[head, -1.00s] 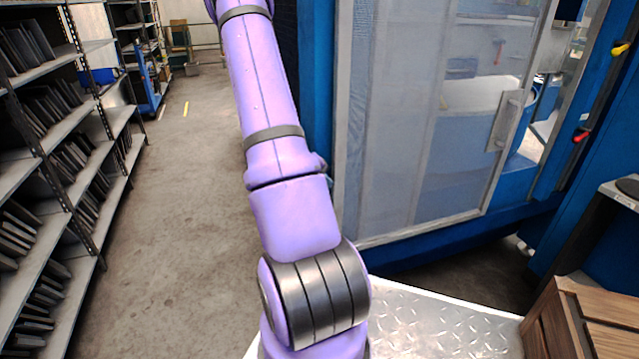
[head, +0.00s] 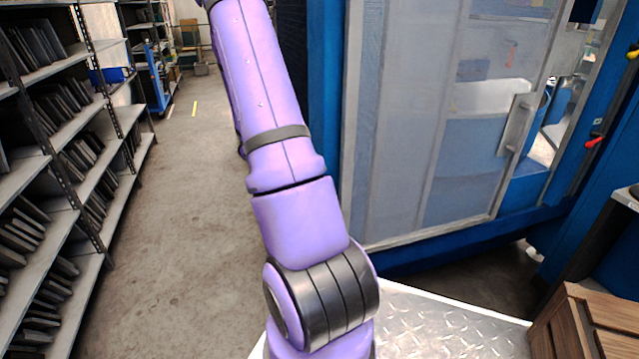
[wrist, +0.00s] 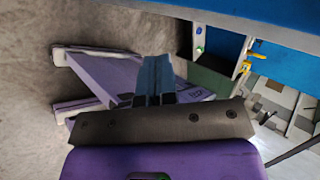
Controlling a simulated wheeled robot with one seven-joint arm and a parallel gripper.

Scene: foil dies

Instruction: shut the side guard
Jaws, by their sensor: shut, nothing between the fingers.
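The side guard (head: 410,140) is a see-through panel in a grey frame on the front of a blue machine, in the head view right of my arm. Its upright grey handle (head: 515,125) is near its right edge. Right of that edge a gap shows the machine's bright inside, so the guard stands partly open. My gripper (wrist: 153,75) shows in the wrist view with its dark fingers together and nothing between them. In the head view my arm runs up out of the picture, so the gripper is hidden there. No contact with the guard or handle shows.
The blue machine (wrist: 265,22) fills the wrist view's upper right. A red-tipped lever (head: 594,141) sits on the machine right of the gap. A wooden crate (head: 590,325) is at lower right. Shelves (head: 50,150) line the left, with clear floor (head: 190,200) between.

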